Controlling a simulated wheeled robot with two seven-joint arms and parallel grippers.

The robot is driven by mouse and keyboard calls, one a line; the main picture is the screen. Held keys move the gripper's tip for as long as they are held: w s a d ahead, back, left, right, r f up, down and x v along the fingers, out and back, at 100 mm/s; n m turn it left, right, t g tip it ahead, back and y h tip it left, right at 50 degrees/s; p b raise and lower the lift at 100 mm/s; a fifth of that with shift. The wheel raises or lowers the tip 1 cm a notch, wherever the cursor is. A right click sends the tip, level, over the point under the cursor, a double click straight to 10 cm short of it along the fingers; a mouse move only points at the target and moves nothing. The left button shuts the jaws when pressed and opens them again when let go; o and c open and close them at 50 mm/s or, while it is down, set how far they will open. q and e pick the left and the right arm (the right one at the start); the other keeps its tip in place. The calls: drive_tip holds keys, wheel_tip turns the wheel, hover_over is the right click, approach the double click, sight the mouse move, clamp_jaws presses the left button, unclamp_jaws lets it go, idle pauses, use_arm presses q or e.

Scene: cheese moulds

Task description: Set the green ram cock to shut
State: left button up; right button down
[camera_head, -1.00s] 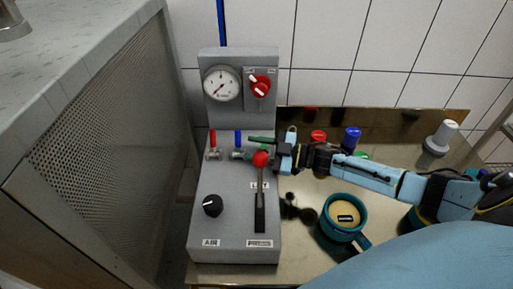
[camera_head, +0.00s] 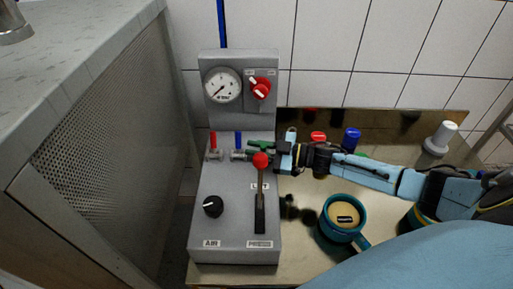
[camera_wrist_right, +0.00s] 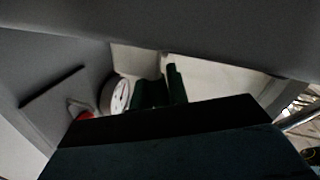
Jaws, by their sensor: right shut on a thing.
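My right gripper (camera_head: 262,148) reaches in from the right to the third place in the row of cocks on the grey press console (camera_head: 222,238). Its dark green fingers are close together and shut on the green ram cock there. The cock is mostly hidden between the fingers and behind the red ball knob (camera_head: 260,160) of the lever, so its handle's angle cannot be told. In the right wrist view the two green fingertips (camera_wrist_right: 160,90) show beyond the dark gripper body, close to the console. My left gripper is not in view.
A red cock (camera_head: 213,139) and a blue cock (camera_head: 238,139) stand upright just left of the gripper. The gauge (camera_head: 222,85) and red selector knob (camera_head: 261,88) are above. A black knob (camera_head: 213,206) is lower left. A teal mould (camera_head: 343,217) stands on the table.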

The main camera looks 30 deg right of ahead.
drive_tip(key=shift+w+d+r+m+g+p, duration=0.15)
drive_tip(key=shift+w+m+p, duration=0.15)
drive_tip(key=shift+m, duration=0.3)
drive_tip(key=shift+w+d+r+m+g+p, duration=0.15)
drive_tip(key=shift+m+p, duration=0.25)
drive_tip(key=shift+m, duration=0.2)
drive_tip(key=shift+w+d+f+m+p, duration=0.15)
drive_tip(key=shift+w+m+p, duration=0.15)
drive_tip(key=shift+m, duration=0.4)
drive_tip(key=shift+w+d+f+m+g, duration=0.15)
drive_tip(key=shift+w+m+g, duration=0.1)
drive_tip(key=shift+m, duration=0.3)
drive_tip(key=shift+w+d+r+m+g, duration=0.1)
drive_tip(key=shift+m+g, duration=0.15)
drive_tip(key=shift+m, duration=0.3)
drive_tip(key=shift+w+d+f+m, duration=0.1)
drive_tip(key=shift+w+f+m, duration=0.1)
drive_tip(key=shift+m, duration=0.35)
drive_tip(key=shift+w+d+f+m, duration=0.1)
drive_tip(key=shift+w+m, duration=0.05)
drive_tip(key=shift+m, duration=0.4)
drive_tip(key=shift+g, duration=0.4)
drive_tip(key=shift+h, duration=0.3)
drive_tip(key=c, duration=1.4)
unclamp_jaws()
drive_tip(key=shift+o, duration=0.2)
